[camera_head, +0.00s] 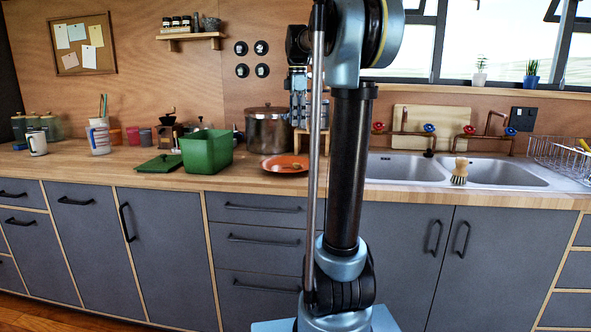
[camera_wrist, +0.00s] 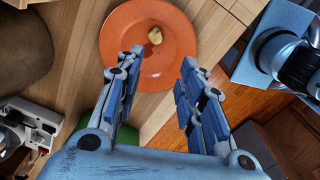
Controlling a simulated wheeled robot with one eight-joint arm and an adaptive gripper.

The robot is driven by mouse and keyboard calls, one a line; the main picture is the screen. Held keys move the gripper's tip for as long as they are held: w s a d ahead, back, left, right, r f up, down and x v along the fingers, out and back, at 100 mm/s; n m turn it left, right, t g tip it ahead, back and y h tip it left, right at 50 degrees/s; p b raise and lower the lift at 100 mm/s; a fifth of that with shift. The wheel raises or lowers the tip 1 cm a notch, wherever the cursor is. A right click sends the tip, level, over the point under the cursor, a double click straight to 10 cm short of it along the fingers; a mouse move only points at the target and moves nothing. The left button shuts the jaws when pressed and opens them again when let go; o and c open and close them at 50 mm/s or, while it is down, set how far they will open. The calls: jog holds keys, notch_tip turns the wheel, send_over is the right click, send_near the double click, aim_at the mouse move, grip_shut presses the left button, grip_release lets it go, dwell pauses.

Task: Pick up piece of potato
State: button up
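The piece of potato (camera_wrist: 155,36) is small and yellowish. It lies on an orange plate (camera_wrist: 125,62) in the wrist view. In the head view the orange plate (camera_head: 272,166) stands on the wooden counter, with a small brownish spot on it. My gripper (camera_wrist: 163,66) is open and empty in the wrist view, its fingers spread toward the near part of the plate. The potato shows ahead of the fingertips and between their lines. In the head view my gripper (camera_head: 299,100) hangs above the plate area, partly hidden by my arm.
A green container (camera_head: 207,152) stands left of the plate, its green lid (camera_head: 160,164) beside it. A large pot (camera_head: 268,132) is behind the plate. A double sink (camera_head: 408,168) with a brush (camera_head: 459,172) is at the right. The counter's front edge lies close to the plate.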

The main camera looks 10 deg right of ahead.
send_near(297, 166)
jog(key=f, duration=0.2)
jog(key=w+f, duration=0.1)
jog(key=f, duration=0.5)
jog(key=shift+w+f, duration=0.2)
jog(key=shift+w, duration=0.05)
dwell(0.3)
jog(key=shift+c, duration=0.2)
jog(key=c, duration=0.5)
